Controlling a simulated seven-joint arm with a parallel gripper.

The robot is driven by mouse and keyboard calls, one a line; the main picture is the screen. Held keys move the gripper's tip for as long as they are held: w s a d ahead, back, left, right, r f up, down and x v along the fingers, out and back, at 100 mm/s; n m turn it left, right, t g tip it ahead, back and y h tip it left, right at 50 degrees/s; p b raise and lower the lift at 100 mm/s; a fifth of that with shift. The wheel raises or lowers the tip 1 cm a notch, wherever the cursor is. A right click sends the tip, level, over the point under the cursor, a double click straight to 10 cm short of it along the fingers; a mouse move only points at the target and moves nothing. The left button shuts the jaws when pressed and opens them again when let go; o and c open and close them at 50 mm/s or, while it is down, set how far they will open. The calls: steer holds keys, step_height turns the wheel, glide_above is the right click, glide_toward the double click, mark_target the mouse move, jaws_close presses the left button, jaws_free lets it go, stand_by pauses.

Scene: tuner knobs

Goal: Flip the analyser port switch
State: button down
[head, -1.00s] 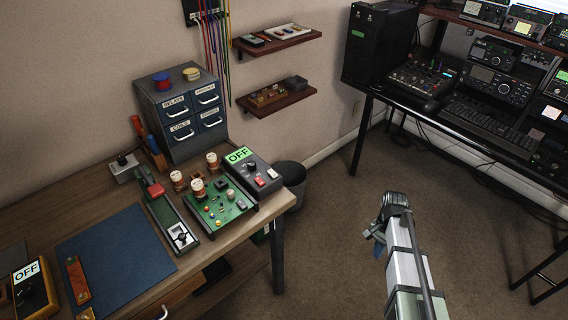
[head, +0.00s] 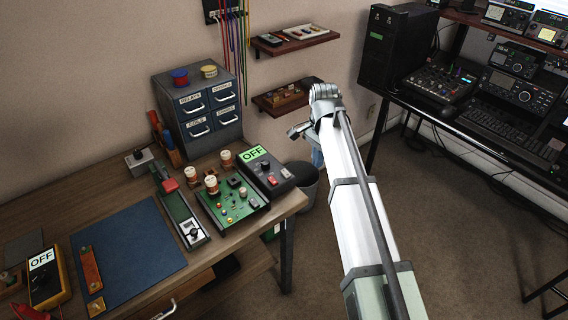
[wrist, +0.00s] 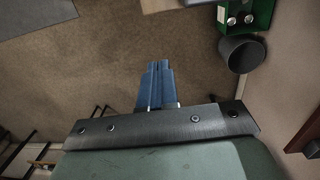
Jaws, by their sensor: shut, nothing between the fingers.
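A dark box (head: 267,175) with a lit green OFF label, a knob and a red switch (head: 273,181) stands at the bench's right end. I see no name on it, so I cannot tell whether it is the analyser. A yellow-edged box (head: 47,279) with an OFF label sits at the bench's left. My gripper (head: 316,157) is right of the bench, over the floor beside the dark box, touching nothing; the arm partly hides it. In the wrist view its blue fingers (wrist: 158,66) are together and empty.
A green circuit board (head: 232,204) and a green lever device (head: 181,214) stand left of the dark box. A drawer cabinet (head: 197,105) is behind. A bin (wrist: 240,53) stands on the floor near the bench. Shelves (head: 293,41) are on the wall.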

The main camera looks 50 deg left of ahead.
steer(key=s+a+r, duration=0.6)
steer(key=s+r, duration=0.1)
steer(key=r, duration=0.4)
steer(key=shift+s+a, duration=0.3)
steer(key=shift+a, duration=0.05)
steer(key=shift+d, duration=0.1)
steer(key=shift+d+r, duration=0.2)
steer(key=shift+d, duration=0.5)
step_height(320, 180, up, 14)
steer(key=d, duration=0.2)
steer(key=shift+y, duration=0.3)
steer(key=shift+a+f, duration=0.1)
